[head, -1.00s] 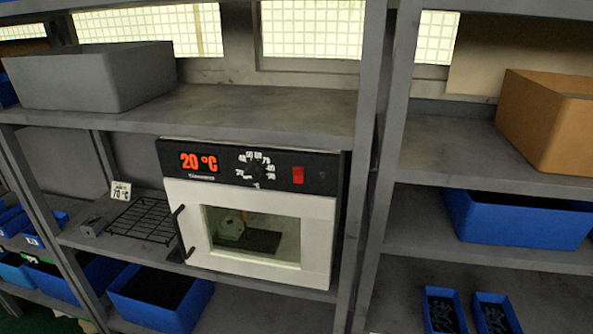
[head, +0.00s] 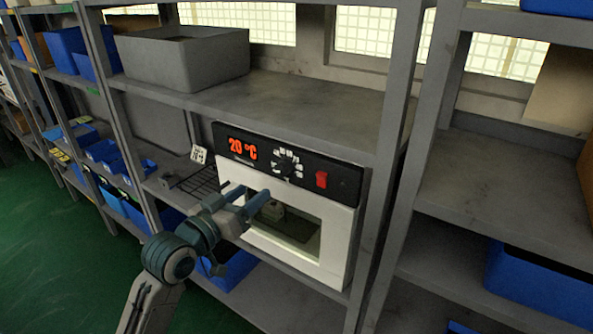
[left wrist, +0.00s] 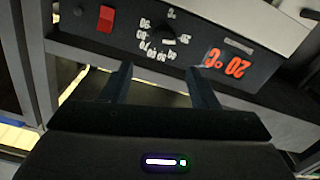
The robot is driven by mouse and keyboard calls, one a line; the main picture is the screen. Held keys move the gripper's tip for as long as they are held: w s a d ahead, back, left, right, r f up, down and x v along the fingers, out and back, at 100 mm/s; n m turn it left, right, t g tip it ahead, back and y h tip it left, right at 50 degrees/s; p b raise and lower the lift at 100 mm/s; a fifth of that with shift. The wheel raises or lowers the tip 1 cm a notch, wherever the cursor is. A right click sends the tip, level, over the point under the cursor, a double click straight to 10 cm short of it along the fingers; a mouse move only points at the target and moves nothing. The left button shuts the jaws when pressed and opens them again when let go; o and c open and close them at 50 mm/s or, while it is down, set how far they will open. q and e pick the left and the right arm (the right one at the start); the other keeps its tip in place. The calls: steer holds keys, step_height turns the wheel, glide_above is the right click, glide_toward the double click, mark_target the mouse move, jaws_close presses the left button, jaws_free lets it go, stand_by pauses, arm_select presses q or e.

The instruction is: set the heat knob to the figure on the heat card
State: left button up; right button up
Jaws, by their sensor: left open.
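The oven (head: 345,235) stands on the middle shelf, its black panel showing 20 °C in orange. The heat knob (head: 287,164) is a black dial ringed by white figures; its exact setting is hard to read. It also shows upside down in the left wrist view (left wrist: 171,38). The heat card (head: 198,154) stands left of the oven; it read 70 °C in the earlier head frame. My left gripper (head: 254,192) is open and empty, in front of the oven door and below the knob. Its fingers (left wrist: 157,80) point towards the panel, apart from the knob. My right gripper is out of view.
A red switch (head: 321,180) sits right of the knob. A wire rack (head: 202,184) lies left of the oven. A grey bin (head: 183,60) stands on the shelf above. A shelf post (head: 392,150) rises at the right. The door window shows a pale block inside.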

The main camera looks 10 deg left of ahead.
mark_target(279, 170)
arm_select(q)
steer(key=p+x, duration=0.3)
steer(key=x, duration=0.6)
steer(key=shift+w+a+p, duration=0.15)
steer(key=shift+w+p, duration=0.1)
steer(key=shift+p, duration=0.05)
steer(key=shift+w+f, duration=0.15)
steer(key=shift+w, duration=0.3)
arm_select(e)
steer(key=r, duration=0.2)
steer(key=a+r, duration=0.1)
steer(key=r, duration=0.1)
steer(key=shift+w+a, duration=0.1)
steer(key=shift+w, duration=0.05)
arm_select(q)
steer(key=c, duration=1)
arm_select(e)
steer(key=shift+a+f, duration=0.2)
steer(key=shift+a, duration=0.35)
